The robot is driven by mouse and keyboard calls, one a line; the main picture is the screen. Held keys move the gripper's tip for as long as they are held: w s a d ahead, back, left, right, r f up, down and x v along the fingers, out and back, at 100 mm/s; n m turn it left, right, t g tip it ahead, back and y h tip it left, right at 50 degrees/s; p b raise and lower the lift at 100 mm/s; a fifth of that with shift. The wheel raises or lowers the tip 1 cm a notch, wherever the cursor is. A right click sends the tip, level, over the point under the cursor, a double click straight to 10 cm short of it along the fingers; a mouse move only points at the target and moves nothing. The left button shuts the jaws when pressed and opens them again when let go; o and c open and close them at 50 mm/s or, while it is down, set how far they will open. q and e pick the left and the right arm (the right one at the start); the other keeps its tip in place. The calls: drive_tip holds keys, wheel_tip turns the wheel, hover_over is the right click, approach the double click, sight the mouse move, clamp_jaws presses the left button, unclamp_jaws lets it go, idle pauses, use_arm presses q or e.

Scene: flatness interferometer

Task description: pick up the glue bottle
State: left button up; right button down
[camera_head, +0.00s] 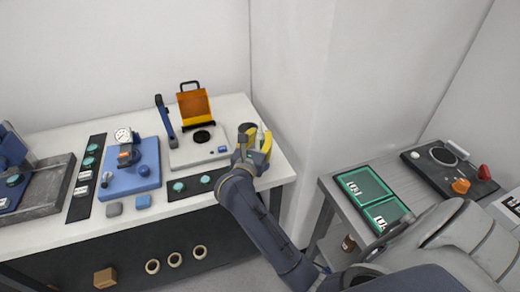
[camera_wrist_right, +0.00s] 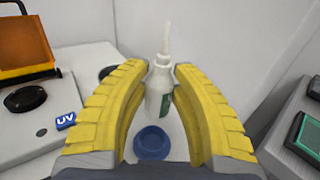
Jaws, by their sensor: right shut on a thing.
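The glue bottle (camera_wrist_right: 158,98) is white with a long thin nozzle and a green label low on its side. In the right wrist view it stands nearly upright between the yellow fingertips of my right gripper (camera_wrist_right: 164,76), which are shut on it near its shoulder. In the head view my right gripper (camera_head: 256,146) is at the right end of the white bench, where the fingers largely hide the bottle. Whether the bottle's base touches the bench is unclear. My left gripper is not in view.
A small blue round dish (camera_wrist_right: 152,143) sits near the bottle in the wrist view. The white UV station (camera_head: 198,150) with its orange shield (camera_head: 194,106) stands left of the gripper. A grey side table (camera_head: 338,198) with green-framed trays is at right.

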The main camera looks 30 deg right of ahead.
wheel_tip(320, 180, up, 12)
drive_tip(key=shift+f, duration=0.1)
idle(0.4)
